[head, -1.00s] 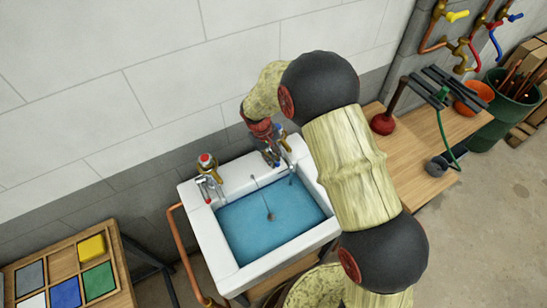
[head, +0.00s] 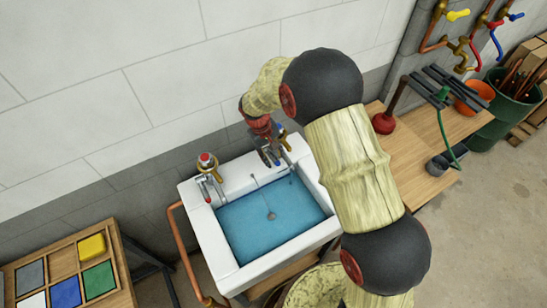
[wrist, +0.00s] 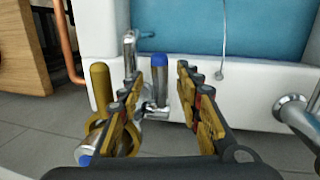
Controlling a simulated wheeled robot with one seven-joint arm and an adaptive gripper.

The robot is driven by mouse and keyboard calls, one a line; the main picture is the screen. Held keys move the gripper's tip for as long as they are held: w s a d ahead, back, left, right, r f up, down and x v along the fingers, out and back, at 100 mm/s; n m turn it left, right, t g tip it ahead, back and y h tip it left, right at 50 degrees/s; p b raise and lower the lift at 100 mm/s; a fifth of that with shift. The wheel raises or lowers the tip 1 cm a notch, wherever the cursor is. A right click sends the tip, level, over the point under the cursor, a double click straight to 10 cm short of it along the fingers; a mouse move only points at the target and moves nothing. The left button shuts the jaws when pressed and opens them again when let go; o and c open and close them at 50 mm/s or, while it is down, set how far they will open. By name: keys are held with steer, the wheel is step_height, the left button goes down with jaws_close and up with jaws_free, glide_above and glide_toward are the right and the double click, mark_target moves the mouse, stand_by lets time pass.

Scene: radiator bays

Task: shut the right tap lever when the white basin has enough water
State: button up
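The white basin (head: 224,262) holds blue water (head: 290,218) below its rim, with a chain and plug showing in it. The basin also shows at the top of the wrist view (wrist: 105,25). The right tap (head: 284,143) stands on the back ledge, partly hidden by my gripper (head: 270,155). In the wrist view my gripper (wrist: 160,85) is open, and a grey lever with a blue cap (wrist: 160,62) shows between its fingers, nearer the left one. I cannot tell whether it touches. Whether water runs from the spout is unclear.
A red-capped tap (head: 207,165) stands on the ledge's left. A wooden tray with coloured tiles (head: 65,256) is at lower left. A wooden bench (head: 415,150) with a red plunger (head: 385,122) stands right of the basin. A copper pipe (head: 186,250) runs down beside the basin.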

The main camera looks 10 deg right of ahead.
steer(key=v, duration=1)
steer(key=shift+r, duration=0.35)
steer(key=shift+a, duration=0.1)
steer(key=s+d+r+m+t+b, duration=0.1)
steer(key=s+d+r+t, duration=0.1)
steer(key=s+d+r, duration=0.3)
steer(key=s+d+r+m+t+y+b, duration=0.1)
steer(key=s+d+r, duration=0.3)
steer(key=s, duration=1)
steer(key=s+d+r+m+t+y+b, duration=0.1)
steer(key=s+d+r+m+t+b, duration=0.1)
steer(key=s+d+r, duration=0.3)
steer(key=s+r+m, duration=0.1)
steer(key=s+r, duration=0.2)
steer(key=s, duration=0.1)
steer(key=shift+s+d+r+t+b, duration=0.2)
steer(key=shift+s+d+t+b, duration=0.1)
steer(key=shift+d+b, duration=0.05)
steer(key=shift+a, duration=0.1)
stand_by(2.1)
